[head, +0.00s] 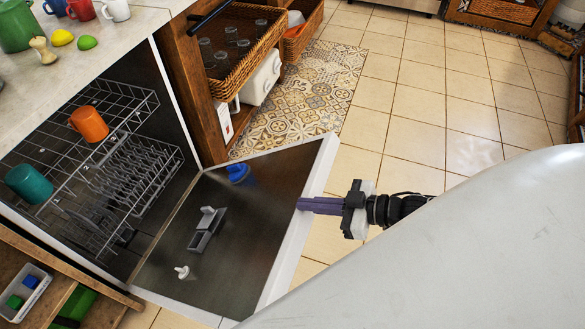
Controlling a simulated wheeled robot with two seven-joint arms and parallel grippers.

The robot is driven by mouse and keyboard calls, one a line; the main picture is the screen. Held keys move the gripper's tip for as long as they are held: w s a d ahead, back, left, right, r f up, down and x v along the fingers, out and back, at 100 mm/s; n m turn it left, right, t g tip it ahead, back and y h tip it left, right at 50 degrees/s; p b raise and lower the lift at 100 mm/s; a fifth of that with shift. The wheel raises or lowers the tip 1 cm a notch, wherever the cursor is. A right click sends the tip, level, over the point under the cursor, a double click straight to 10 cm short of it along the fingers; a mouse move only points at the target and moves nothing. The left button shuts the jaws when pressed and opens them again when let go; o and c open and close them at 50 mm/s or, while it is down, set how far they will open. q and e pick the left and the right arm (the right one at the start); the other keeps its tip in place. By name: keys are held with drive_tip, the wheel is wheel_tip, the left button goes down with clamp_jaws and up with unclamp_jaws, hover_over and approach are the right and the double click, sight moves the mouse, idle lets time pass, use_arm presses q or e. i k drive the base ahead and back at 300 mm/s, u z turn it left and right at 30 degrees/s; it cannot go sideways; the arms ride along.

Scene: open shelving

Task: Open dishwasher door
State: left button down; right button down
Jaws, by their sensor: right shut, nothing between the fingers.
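The dishwasher door (255,215) is swung down and out, with its dark inner face showing upward and its white edge facing right. The dishwasher's inside (65,130) is in view at left, with wire racks. My right gripper (300,204) is shut and empty, with its purple fingers level. Its tips are at the door's right edge, overlapping it in the picture; I cannot tell whether they touch. My left gripper is not in view.
An orange mug (89,124) and a teal mug (29,184) sit on the upper rack (125,98). A counter (120,40) with mugs is above. A wooden shelf unit with a wicker basket (262,58) stands behind the door. Tiled floor (405,105) is clear to the right.

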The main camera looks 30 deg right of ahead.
sight(247, 258)
drive_tip(key=u, duration=0.1)
drive_tip(key=k, duration=1)
drive_tip(key=z, duration=0.1)
